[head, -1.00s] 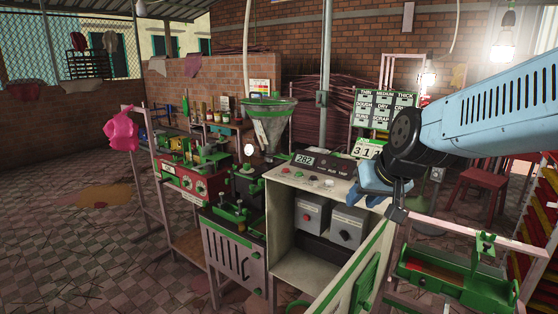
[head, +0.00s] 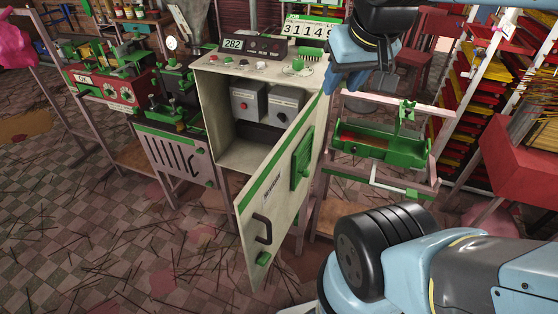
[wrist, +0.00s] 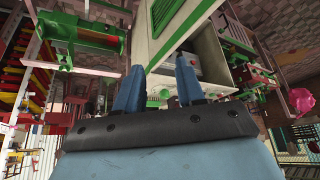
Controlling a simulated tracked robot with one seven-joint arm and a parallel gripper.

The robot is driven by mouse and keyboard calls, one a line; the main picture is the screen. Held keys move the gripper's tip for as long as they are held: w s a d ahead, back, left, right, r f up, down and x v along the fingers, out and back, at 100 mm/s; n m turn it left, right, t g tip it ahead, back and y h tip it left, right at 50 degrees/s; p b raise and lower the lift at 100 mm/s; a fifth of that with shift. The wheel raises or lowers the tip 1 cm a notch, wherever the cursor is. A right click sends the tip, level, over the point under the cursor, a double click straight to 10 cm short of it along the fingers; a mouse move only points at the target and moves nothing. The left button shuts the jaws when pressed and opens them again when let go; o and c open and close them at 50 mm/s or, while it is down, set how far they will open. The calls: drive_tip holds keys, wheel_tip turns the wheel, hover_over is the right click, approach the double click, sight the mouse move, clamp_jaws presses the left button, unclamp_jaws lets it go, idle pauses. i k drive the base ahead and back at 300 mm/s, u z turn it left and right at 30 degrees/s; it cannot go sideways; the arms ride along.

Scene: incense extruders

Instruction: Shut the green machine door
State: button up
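The machine door (head: 286,193) is cream with green edging, a green vent and a dark handle (head: 262,229). It stands wide open, swung out toward me from the right side of the cream machine cabinet (head: 222,124). Inside the cabinet two grey boxes show. My gripper (head: 358,84) is above and right of the door's upper edge, apart from the handle. In the wrist view my gripper (wrist: 160,86) has its two blue fingers spread with nothing between them. The door (wrist: 168,28) and cabinet (wrist: 207,48) show beyond the fingertips.
A green tray on a stand (head: 380,142) is close to the right of the door. A red machine (head: 112,82) and a green-topped bench stand left of the cabinet. A red block (head: 520,140) and shelves are at the right. Open tiled floor lies in front and left.

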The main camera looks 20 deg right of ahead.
sight(266, 208)
drive_tip(key=z, duration=0.55)
drive_tip(key=k, duration=2.15)
drive_tip(key=u, duration=0.6)
drive_tip(key=i, duration=1)
drive_tip(key=z, duration=0.05)
